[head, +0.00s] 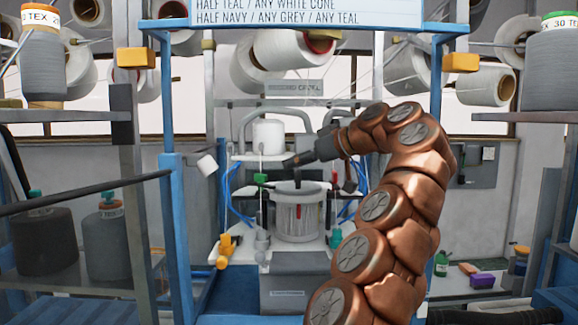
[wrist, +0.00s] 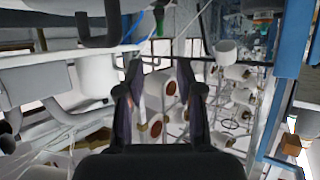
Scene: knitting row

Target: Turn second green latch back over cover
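A small green part (head: 261,179), perhaps a green latch, sits on a thin upright left of the cylinder. I cannot tell whether it is the second latch or how it lies to a cover. My gripper (head: 288,164) points left above the cylinder's top, to the right of and slightly above the green part, apparently not touching it. In the wrist view my gripper (wrist: 160,78) has its two dark fingers apart, with nothing seen between them nearby.
A white cone (head: 268,137) stands on the shelf behind my gripper. Blue posts (head: 172,215) flank the machine. Grey yarn cones (head: 105,243) stand on the left. The wrist view shows several white cones (wrist: 227,51).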

